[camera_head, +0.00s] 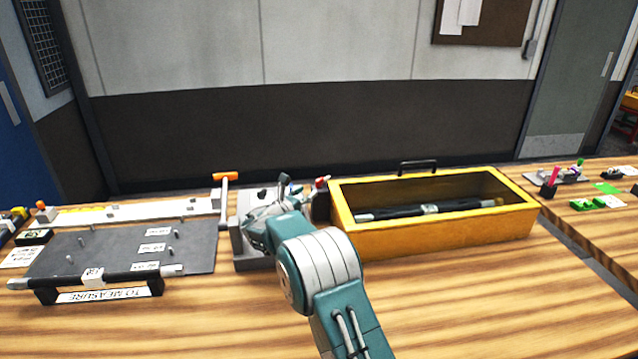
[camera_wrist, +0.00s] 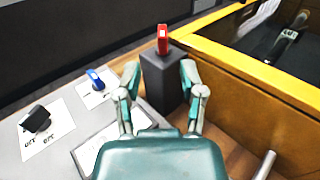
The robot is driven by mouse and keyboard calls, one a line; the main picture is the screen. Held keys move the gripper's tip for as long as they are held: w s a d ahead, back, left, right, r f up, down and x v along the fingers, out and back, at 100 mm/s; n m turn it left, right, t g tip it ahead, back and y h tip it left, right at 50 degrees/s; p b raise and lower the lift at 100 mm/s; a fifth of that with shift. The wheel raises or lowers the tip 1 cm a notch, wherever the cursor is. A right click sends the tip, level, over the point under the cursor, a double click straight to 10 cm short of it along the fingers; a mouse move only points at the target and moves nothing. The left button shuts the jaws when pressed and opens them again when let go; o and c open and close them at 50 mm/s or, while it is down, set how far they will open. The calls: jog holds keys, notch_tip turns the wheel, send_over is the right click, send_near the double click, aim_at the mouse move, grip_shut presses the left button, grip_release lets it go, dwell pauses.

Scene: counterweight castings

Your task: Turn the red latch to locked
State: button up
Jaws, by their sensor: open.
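The red latch (camera_wrist: 163,40) stands upright on top of a dark grey post (camera_wrist: 166,80) in the wrist view. In the head view the red latch (camera_head: 321,183) is small, just left of the yellow box. My gripper (camera_wrist: 160,82) is open and empty, its two fingers spread apart with the post showing between them. The latch shows beyond the fingertips; I cannot tell the exact distance. In the head view my gripper (camera_head: 268,208) is over the grey panel, left of the latch, and its fingers are hard to make out.
A grey panel (camera_head: 241,262) carries a blue knob (camera_wrist: 95,79) and a black knob (camera_wrist: 37,119). The yellow box (camera_head: 440,236), holding a dark bar (camera_head: 400,212), stands close right of the post. A dark pegged plate (camera_head: 110,245) lies left.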

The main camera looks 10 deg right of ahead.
aim_at(316, 184)
jog(key=x, duration=0.7)
jog(key=shift+d, duration=0.1)
